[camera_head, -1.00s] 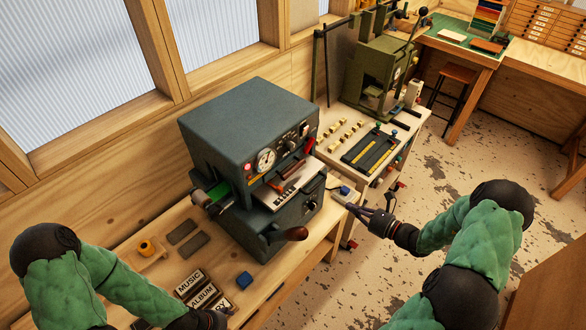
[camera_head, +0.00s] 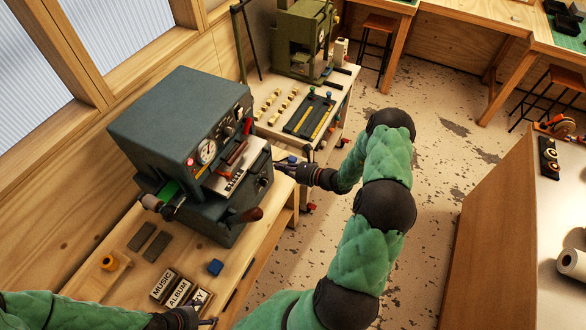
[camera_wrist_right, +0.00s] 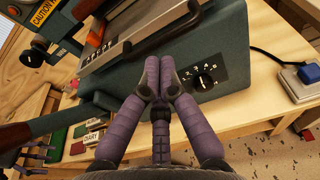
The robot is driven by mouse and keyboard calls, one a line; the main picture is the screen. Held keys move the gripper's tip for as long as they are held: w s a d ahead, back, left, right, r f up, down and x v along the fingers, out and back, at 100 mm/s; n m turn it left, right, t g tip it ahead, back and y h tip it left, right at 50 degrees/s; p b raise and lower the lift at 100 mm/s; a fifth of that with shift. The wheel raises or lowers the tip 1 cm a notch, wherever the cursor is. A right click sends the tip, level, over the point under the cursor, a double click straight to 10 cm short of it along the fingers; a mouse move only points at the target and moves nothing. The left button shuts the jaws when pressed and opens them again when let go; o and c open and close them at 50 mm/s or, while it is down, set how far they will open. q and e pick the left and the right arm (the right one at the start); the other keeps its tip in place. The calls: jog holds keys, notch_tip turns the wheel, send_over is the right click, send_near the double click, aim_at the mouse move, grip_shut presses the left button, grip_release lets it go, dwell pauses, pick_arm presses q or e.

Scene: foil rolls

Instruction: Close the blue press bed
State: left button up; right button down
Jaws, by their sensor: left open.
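The blue-grey press (camera_head: 165,120) stands on the wooden bench in the head view. Its bed (camera_head: 238,172), a flat metal part with a row of small blocks, sticks out at the front below the gauge. The bed's edge (camera_wrist_right: 122,48) also shows in the right wrist view. My right gripper (camera_head: 284,165) is at the press's right front corner, beside the bed. In the right wrist view its purple fingers (camera_wrist_right: 161,68) are close together, with nothing seen between them; contact with the press is unclear. My left gripper (camera_head: 205,321) is open at the bottom edge, partly cut off.
A green machine (camera_head: 303,40) stands behind.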

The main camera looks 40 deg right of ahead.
aim_at(256, 158)
jog(key=shift+p+x, duration=0.35)
jog(key=shift+x, duration=1.65)
jog(key=x, duration=0.1)
jog(key=b+x, duration=0.1)
jog(key=x, duration=0.1)
jog(key=b+x, duration=0.1)
jog(key=shift+w+a+r, duration=0.2)
jog(key=shift+w+r, duration=0.1)
jog(key=shift+r, duration=0.25)
jog(key=shift+d, duration=0.1)
